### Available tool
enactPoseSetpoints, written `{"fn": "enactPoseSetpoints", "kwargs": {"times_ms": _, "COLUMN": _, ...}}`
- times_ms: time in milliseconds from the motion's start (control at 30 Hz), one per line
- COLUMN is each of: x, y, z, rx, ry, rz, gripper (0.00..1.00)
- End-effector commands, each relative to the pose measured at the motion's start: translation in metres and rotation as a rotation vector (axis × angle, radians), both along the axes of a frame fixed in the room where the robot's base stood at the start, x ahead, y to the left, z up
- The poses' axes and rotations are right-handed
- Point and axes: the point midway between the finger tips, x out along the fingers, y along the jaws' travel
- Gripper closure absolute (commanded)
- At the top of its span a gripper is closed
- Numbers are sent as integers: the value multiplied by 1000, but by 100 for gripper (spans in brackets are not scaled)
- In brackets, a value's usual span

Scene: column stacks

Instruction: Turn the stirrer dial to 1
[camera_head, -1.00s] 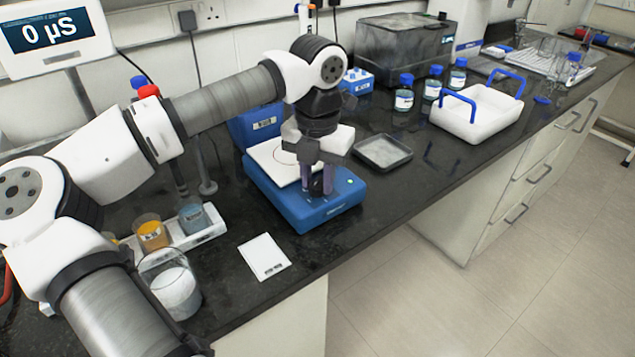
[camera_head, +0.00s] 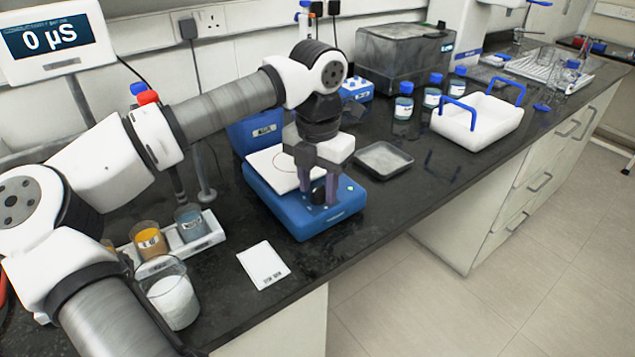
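The stirrer (camera_head: 295,222) is a blue unit with a white square top plate (camera_head: 262,164), standing on the black bench in the middle of the view. My gripper (camera_head: 321,196) points down over the front of the stirrer, right of the plate. Its two fingers stand on either side of a small dark knob, the dial (camera_head: 318,197), which is mostly hidden between them. I cannot tell whether the fingers touch the dial. The dial's marks and its present setting are too small to read.
A white card (camera_head: 262,265) lies in front of the stirrer, near the bench edge. Beakers in a white rack (camera_head: 205,236) and a beaker of white powder (camera_head: 173,298) stand to the left. A grey tray (camera_head: 384,158) and a white blue-handled carrier (camera_head: 478,122) are to the right.

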Motion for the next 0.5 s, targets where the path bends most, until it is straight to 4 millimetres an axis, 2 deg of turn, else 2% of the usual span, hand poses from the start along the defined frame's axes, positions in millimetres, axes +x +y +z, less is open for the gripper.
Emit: {"fn": "enactPoseSetpoints", "kwargs": {"times_ms": 500, "x": 0, "y": 1, "z": -1, "rx": 2, "ry": 3, "rz": 5, "gripper": 50}}
